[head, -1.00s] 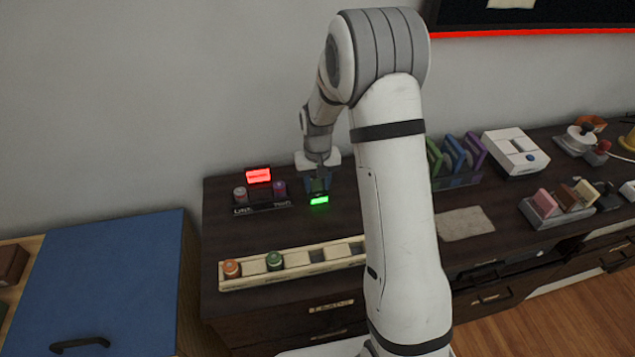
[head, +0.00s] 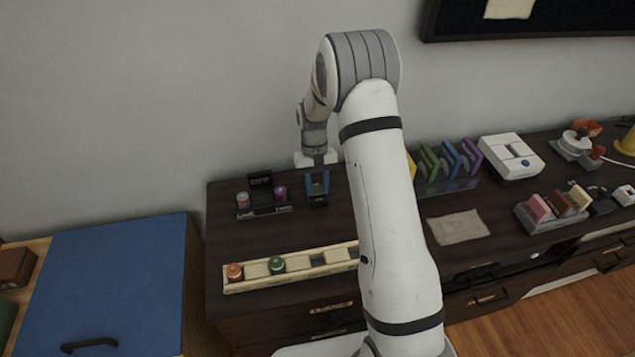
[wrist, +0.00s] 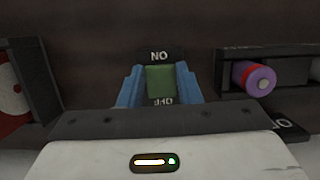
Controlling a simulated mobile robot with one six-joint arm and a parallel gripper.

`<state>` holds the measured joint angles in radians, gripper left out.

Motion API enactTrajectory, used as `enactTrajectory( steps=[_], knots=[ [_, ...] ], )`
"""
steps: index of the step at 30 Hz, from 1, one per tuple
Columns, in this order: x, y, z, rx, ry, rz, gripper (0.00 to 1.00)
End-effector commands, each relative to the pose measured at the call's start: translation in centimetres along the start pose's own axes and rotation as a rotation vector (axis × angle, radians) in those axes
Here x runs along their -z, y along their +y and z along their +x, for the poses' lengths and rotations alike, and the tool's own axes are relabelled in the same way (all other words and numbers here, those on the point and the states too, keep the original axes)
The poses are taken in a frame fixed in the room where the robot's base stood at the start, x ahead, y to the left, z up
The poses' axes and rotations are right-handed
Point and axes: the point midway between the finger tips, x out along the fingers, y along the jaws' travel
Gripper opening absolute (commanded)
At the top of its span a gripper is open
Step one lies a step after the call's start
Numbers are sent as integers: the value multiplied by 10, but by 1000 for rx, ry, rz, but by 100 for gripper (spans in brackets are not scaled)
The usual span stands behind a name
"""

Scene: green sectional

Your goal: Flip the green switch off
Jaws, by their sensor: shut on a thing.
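The green switch (wrist: 160,81) shows in the wrist view as a green block on a dark base. Its labels appear upside down, ON above it and OFF below it in the picture. My gripper (wrist: 159,88) has its blue fingers on both sides of the switch, shut on it. In the head view my gripper (head: 317,184) reaches down to the small dark switch base (head: 318,203) on the dark cabinet top. No green light glows on that base. The fingers hide much of the switch there.
A cream tray (head: 300,262) lies nearer the cabinet's front.

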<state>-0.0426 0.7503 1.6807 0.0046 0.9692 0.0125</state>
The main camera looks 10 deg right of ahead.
Motion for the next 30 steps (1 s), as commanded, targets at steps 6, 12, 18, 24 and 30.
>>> enactTrajectory(
  steps=[6,12,18,24,30],
  knots=[
    [0,-1,0,1,-2,0,8],
    [0,0,0,1,-1,0,42],
    [0,0,0,0,-1,0,53],
    [0,0,-2,0,0,0,53],
    [1,0,-29,0,4,0,53]
  ],
)
